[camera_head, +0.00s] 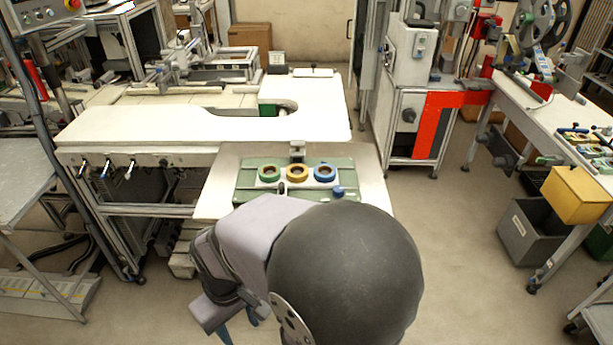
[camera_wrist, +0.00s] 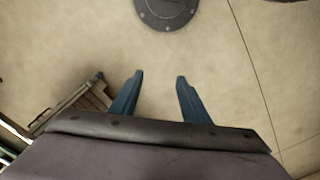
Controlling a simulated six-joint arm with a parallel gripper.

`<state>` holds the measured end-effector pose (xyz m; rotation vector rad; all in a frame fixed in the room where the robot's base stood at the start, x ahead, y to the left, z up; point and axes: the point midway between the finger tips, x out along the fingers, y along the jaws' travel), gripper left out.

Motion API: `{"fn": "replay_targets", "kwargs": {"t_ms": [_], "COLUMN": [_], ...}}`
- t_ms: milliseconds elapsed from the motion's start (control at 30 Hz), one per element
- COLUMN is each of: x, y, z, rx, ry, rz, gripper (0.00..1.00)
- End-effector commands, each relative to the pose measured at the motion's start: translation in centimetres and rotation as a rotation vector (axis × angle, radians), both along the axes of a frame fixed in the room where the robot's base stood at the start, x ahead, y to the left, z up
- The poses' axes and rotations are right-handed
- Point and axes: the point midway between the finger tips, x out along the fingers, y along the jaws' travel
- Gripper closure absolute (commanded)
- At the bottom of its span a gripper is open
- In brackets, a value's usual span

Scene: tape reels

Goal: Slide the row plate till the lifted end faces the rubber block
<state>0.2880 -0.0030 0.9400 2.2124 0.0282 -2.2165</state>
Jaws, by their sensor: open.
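In the head view a green plate (camera_head: 245,192) lies on the pale table. A blue knob-like piece (camera_head: 338,191) is at the near right. I cannot tell which end is lifted. My arm hides the plate's near edge. My gripper (camera_wrist: 160,75) is open and empty over the floor, apart from the plate.
A white worktop (camera_head: 150,124) with a curved cutout lies behind the plate's table (camera_head: 367,180). The wrist view shows bare floor (camera_wrist: 225,80), a round dark disc (camera_wrist: 166,12) and a slatted wooden piece (camera_wrist: 80,103) at left. A yellow box (camera_head: 577,195) stands far right.

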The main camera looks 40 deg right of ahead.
Motion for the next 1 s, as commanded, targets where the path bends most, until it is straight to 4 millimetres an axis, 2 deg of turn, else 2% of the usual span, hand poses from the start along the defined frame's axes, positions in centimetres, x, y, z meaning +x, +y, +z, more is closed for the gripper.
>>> {"fn": "replay_targets", "kwargs": {"t_ms": [167, 267, 467, 600, 800, 900, 1000], "x": [3.9, 7.0, 13.2, 16.4, 18.7, 19.0, 19.0], "y": [-1.8, -3.9, -10.2, -15.7, -24.0, -27.4, -29.9], "z": [2.5, 4.3, 7.8, 9.9, 12.2, 13.0, 13.6], "rx": [0.030, 0.060, 0.131, 0.170, 0.190, 0.185, 0.175], "ry": [-0.003, -0.010, -0.059, -0.121, -0.237, -0.289, -0.330], "rz": [0.053, 0.110, 0.260, 0.381, 0.560, 0.638, 0.699], "gripper": [0.58, 0.58, 0.58, 0.58, 0.58, 0.58, 0.58]}}
